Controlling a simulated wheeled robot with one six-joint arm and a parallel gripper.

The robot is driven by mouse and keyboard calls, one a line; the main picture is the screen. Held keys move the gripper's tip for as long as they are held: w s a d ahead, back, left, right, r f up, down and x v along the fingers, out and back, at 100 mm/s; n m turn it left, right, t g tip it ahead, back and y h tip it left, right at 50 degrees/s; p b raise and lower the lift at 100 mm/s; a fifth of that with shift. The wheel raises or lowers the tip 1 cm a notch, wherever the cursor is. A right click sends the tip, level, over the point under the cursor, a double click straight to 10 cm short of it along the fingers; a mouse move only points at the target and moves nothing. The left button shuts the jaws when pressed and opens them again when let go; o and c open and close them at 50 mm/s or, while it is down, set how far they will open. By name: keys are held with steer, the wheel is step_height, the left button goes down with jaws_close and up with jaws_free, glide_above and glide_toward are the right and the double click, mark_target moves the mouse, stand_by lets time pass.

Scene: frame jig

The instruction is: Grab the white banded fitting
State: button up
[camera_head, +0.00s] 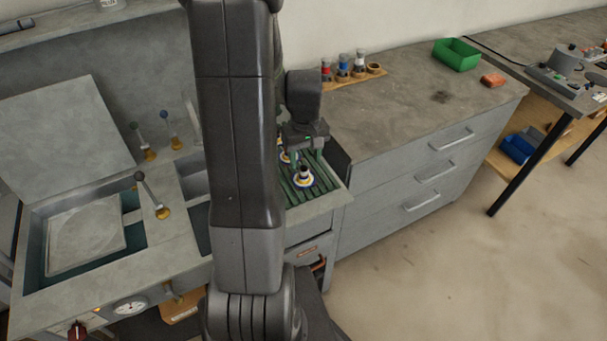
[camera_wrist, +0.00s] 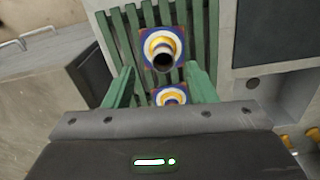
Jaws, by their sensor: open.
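Two similar fittings stand on a green slatted rack (camera_wrist: 112,32). Each has a short tube, a white ring and yellow, orange and blue colouring round its base. The first fitting (camera_wrist: 160,48) is in full view beyond my fingertips in the wrist view. The second fitting (camera_wrist: 170,97) lies between my fingers, its lower part hidden by my gripper body. I cannot tell which one is meant by white banded. In the head view one fitting (camera_head: 304,177) shows in front of my gripper (camera_head: 307,157), another (camera_head: 284,157) is partly behind my arm. My gripper (camera_wrist: 160,75) is open and empty.
A grey basin unit with levers (camera_head: 150,195) lies to the left. A grey counter (camera_head: 410,105) with drawers stands to the right, bearing a wooden holder with small bottles (camera_head: 343,66), a green bin (camera_head: 456,54) and an orange block (camera_head: 493,80). Open floor is at lower right.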

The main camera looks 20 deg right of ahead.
mark_target(304, 168)
steer(key=shift+a+f+p, duration=0.2)
steer(key=shift+f+p, duration=0.3)
steer(key=shift+f, duration=2.5)
jaws_close()
